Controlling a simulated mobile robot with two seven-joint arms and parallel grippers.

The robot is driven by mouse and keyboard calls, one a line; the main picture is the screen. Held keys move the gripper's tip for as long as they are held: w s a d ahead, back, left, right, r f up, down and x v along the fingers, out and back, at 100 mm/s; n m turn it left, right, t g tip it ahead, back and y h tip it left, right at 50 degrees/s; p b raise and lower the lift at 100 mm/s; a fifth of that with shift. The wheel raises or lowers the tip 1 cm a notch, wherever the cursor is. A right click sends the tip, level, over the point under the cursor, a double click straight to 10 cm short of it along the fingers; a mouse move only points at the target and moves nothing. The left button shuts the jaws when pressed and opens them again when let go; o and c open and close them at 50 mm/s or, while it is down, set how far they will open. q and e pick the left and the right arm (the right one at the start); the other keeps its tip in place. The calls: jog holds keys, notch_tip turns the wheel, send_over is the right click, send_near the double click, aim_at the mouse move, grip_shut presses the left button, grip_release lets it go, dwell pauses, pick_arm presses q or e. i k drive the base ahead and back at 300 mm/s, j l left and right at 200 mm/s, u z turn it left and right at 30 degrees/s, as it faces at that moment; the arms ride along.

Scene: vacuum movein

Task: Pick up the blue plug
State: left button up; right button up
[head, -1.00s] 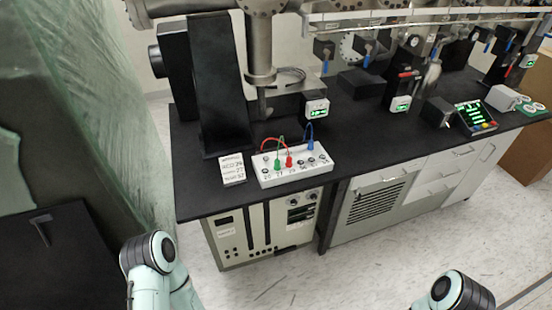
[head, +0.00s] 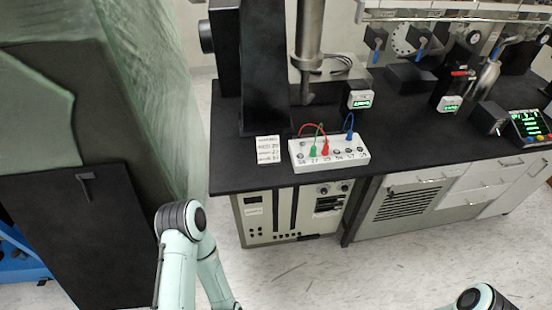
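The blue plug (head: 349,135) stands in the white socket box (head: 329,154) on the black bench, toward the box's right part. A blue cable arcs up from it. A green plug (head: 313,150) and a red plug (head: 326,147) stand in the same box, left of the blue one. My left arm rises at the lower left, in front of the bench, and only part of my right arm shows at the bottom right edge. Neither gripper is in the picture.
A white label card (head: 268,149) lies left of the box. A black upright stand (head: 265,70) and a small green display (head: 360,99) are behind. The black bench (head: 232,170) has a bare front-left corner. A plastic-draped cabinet (head: 130,90) stands at the left.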

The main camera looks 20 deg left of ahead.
aim_at(350, 137)
jog(key=i+l+u, duration=0.45)
jog(key=l+u, duration=0.2)
jog(key=l, duration=0.2)
jog(key=i+l+u, duration=0.15)
jog(key=l, duration=0.2)
